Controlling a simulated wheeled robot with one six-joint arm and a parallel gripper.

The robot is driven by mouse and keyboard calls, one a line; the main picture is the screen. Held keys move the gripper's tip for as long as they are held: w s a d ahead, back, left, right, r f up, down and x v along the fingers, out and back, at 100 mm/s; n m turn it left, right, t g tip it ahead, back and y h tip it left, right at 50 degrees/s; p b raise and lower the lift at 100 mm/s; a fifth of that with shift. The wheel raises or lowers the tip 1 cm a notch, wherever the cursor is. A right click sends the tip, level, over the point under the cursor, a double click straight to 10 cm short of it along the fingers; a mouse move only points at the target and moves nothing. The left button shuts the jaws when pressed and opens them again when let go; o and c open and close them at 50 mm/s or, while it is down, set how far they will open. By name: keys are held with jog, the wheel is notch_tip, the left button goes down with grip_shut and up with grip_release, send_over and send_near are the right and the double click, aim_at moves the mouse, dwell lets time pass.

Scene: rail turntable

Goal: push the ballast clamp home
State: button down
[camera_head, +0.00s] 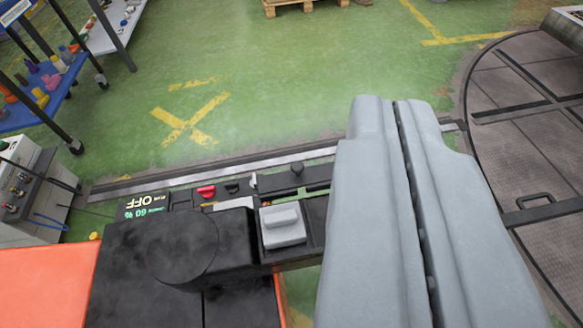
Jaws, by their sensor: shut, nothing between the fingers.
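My gripper (396,108) fills the right middle of the view as two large grey fingers. They lie side by side with only a thin dark seam between them and hold nothing. A dark control strip (318,207) runs below and left of the fingers. On it sit a light grey block (283,226), a small red lever (206,191), a small black lever (232,187) and a black knob (297,168). I cannot tell which of these is the ballast clamp. The fingers cover the right part of the strip.
A display (146,208) reads OFF and 60 %, upside down. A black round housing (183,245) stands beside the strip. The turntable (535,130) is at the right. A blue shelf (30,115) and a grey box (30,185) are at the left.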

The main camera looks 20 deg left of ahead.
jog(key=w+a+f+g, duration=0.25)
jog(key=w+f, duration=0.35)
jog(key=w, duration=0.4)
jog(key=w+a+f+g, duration=0.2)
jog(key=w+f+g, duration=0.2)
jog(key=w+f, duration=0.45)
jog(key=w+a+f+g, duration=0.2)
jog(key=w+a+f, duration=0.1)
jog(key=w+f, duration=0.4)
jog(key=w+a+f+g, duration=0.3)
jog(key=w+f, duration=0.4)
jog(key=f, duration=0.3)
jog(key=shift+w+m, duration=0.3)
jog(key=shift+m, duration=0.1)
jog(key=shift+a, duration=0.1)
send_over(300, 177)
jog(key=w, duration=0.3)
jog(key=shift+f, duration=5)
jog(key=shift+a, duration=0.3)
